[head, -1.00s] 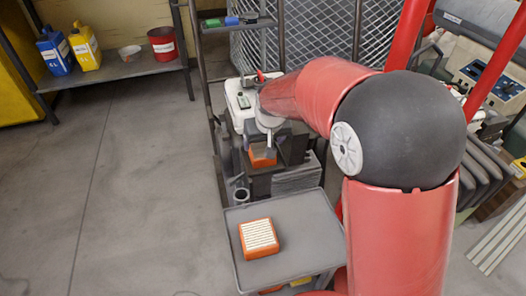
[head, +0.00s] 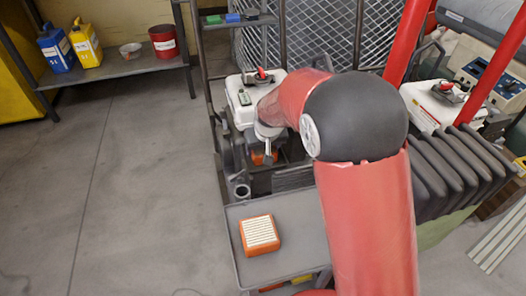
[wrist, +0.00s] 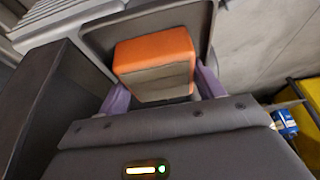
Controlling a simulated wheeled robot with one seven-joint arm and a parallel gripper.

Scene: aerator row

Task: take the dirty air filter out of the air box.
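The dirty air filter (wrist: 155,65) is an orange block with a grey-brown pleated face. In the wrist view it sits snugly between the two purple fingers of my gripper (wrist: 165,90), which appear shut on it. In the head view only part of its orange side (head: 258,158) shows below my wrist, in front of the dark body of the nearest aerator. The air box cannot be told apart clearly there, as my arm hides much of it. A second filter (head: 260,232), orange with clean white pleats, lies on the grey tray (head: 298,235).
The nearest aerator has a white engine cover (head: 240,100). Another white-topped machine (head: 435,105) stands right of my arm. Upright posts and a mesh panel (head: 330,35) are behind. A shelf (head: 125,72) with bottles is at the far left. The floor (head: 120,190) at left is clear.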

